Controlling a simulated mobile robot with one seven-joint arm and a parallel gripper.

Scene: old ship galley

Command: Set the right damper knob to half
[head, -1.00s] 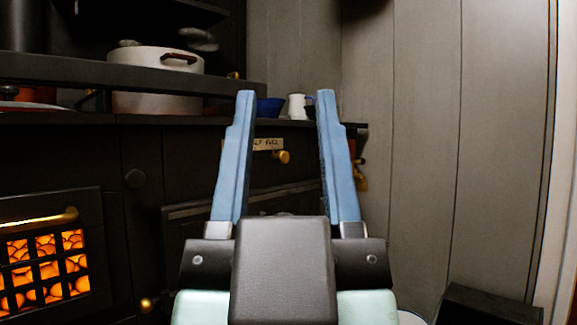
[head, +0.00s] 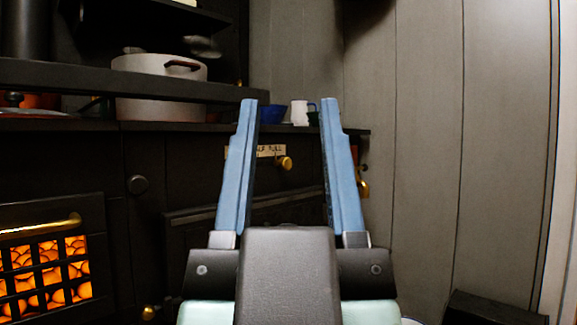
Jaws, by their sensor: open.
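The right damper knob is a small brass knob (head: 285,163) on the dark stove front, seen between my gripper's two fingers. A pale label (head: 270,150) with partly hidden lettering sits just above and left of it; "FULL" seems readable at its right end. My gripper (head: 289,102) is open and empty, its blue fingers pointing forward and up on either side of the knob in the picture. I cannot tell how far in front of the knob the fingers are; no contact shows.
The stove's glowing grate (head: 48,270) with a brass handle is at the lower left. A white pot (head: 160,90) stands behind a dark rail. A blue bowl (head: 271,114) and white mug (head: 300,112) stand on the stove top. A grey panelled wall (head: 430,150) bounds the right.

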